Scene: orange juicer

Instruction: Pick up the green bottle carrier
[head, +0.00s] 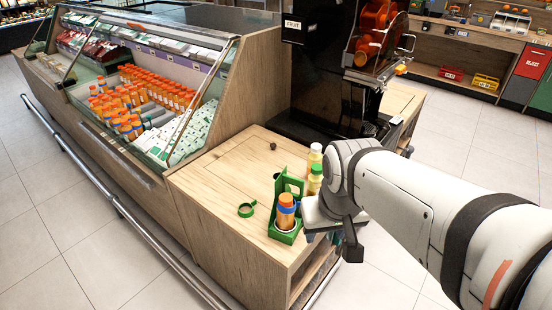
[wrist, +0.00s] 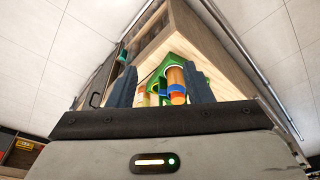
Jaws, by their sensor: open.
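The green bottle carrier (head: 279,236) stands on the front right part of the wooden counter, with an orange bottle (head: 286,212) in its near end. Two yellowish bottles, one with a green label (head: 314,181), stand just behind it; whether they are in the carrier I cannot tell. My gripper (head: 335,228) is close to the carrier's right side, partly hidden by my wrist. In the wrist view my gripper (wrist: 160,88) is open, its two dark fingers apart, with the carrier (wrist: 184,56) and the orange bottle (wrist: 176,84) showing between and beyond them. I see no contact.
A green ring (head: 247,210) and a small dark object (head: 273,146) lie on the wooden counter (head: 215,190). The orange juicer (head: 376,35) stands behind. A chilled display (head: 150,95) with several orange bottles is at left. Open tiled floor (head: 385,270) lies at right.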

